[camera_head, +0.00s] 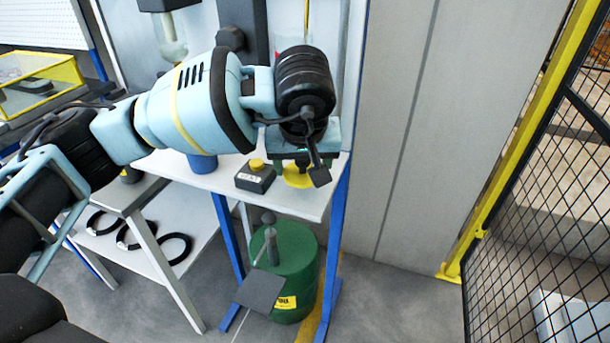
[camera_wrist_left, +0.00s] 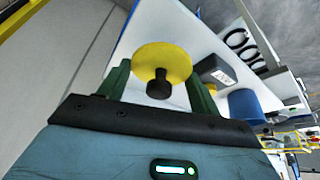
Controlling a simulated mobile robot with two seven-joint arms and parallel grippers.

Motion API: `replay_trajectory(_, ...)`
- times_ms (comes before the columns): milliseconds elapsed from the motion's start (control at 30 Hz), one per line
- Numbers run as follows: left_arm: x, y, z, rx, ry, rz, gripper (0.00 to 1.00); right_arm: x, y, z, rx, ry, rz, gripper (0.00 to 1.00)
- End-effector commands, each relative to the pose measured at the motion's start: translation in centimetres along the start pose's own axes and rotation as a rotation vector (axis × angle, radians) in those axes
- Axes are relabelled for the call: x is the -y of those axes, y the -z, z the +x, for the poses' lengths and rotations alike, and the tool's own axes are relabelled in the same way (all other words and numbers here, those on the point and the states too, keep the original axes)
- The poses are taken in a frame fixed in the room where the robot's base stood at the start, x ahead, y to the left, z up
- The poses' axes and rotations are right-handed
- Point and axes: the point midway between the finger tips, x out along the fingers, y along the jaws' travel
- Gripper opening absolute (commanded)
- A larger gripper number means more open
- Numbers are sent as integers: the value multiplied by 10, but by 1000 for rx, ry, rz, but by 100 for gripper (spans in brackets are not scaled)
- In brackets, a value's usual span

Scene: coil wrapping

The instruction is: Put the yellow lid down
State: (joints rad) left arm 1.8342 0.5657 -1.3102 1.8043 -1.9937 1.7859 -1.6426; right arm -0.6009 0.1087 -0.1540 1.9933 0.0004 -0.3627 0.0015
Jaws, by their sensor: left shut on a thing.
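The yellow lid (camera_head: 299,178) shows beneath my left gripper (camera_head: 300,165) in the head view, over the right end of the white table (camera_head: 210,181). In the left wrist view the lid (camera_wrist_left: 165,57) is a round yellow disc with a black knob facing the camera. My left gripper (camera_wrist_left: 158,75) is shut on the lid, with one green finger on each side of its rim. I cannot tell whether the lid touches the tabletop. My right gripper is not in view.
A black box with a yellow button (camera_head: 255,178) stands on the table left of the lid. A blue cylinder (camera_head: 202,162) is farther left. A green drum (camera_head: 297,255) stands below on the floor. Black rings (camera_head: 174,250) lie on a lower shelf. A mesh fence (camera_head: 540,200) is at right.

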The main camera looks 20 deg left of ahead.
Motion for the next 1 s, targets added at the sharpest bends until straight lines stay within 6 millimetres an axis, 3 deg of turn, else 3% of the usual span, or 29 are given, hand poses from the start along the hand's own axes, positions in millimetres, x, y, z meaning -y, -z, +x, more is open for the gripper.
replay_trajectory(267,-6,7,4,-1,1,-2,38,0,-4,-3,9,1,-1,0)
replay_trajectory(500,-5,-7,33,-1,0,0,38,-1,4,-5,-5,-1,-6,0)
replay_trajectory(933,-5,-9,40,-1,1,0,38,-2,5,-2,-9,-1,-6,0)
replay_trajectory(967,-5,-9,39,-1,1,0,68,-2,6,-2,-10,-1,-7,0)
replay_trajectory(1000,-5,-9,39,-1,1,0,73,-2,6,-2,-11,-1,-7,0)
